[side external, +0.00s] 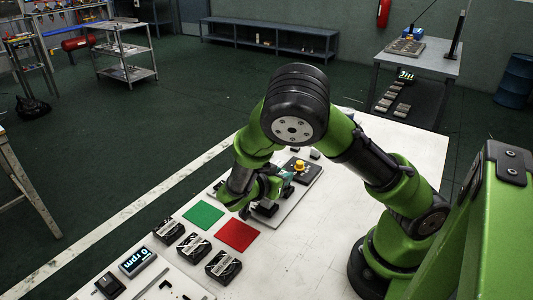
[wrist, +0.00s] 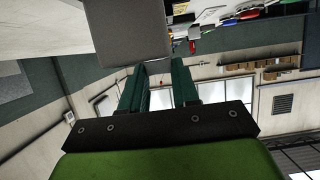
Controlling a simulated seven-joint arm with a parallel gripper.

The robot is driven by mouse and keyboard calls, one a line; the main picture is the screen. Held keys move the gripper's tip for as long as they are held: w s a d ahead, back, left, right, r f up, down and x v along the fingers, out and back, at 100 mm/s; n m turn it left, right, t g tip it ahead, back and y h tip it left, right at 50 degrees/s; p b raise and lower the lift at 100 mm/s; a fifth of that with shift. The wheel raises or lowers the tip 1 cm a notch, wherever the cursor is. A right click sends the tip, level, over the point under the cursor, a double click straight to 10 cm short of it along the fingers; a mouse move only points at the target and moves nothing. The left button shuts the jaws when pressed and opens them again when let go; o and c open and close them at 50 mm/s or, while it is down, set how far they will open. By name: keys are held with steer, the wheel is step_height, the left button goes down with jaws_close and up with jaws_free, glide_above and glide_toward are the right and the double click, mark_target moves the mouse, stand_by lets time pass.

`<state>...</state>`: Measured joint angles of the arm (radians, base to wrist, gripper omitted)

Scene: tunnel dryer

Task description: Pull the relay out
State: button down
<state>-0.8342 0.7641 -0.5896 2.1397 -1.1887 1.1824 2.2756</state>
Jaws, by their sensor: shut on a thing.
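My gripper (side external: 286,178) is low over a pale board (side external: 289,210) on the white table, its teal fingers lying near level. In the wrist view, the two teal fingers (wrist: 165,70) reach up to a plain grey block (wrist: 128,32) at the top. This block seems to be the relay, and the fingers are shut on it. In the side view the relay is hidden or too small to tell from the dark parts at the gripper. I cannot tell whether it is still seated.
A yellow button (side external: 299,166) on a dark box stands close beyond my fingers. A green mat (side external: 203,215) and a red mat (side external: 238,235) lie left of the board. Several black units (side external: 223,266) and a display (side external: 137,261) are nearer the front. The table's right side is clear.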

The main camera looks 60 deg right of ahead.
steer(key=shift+r, duration=2.7)
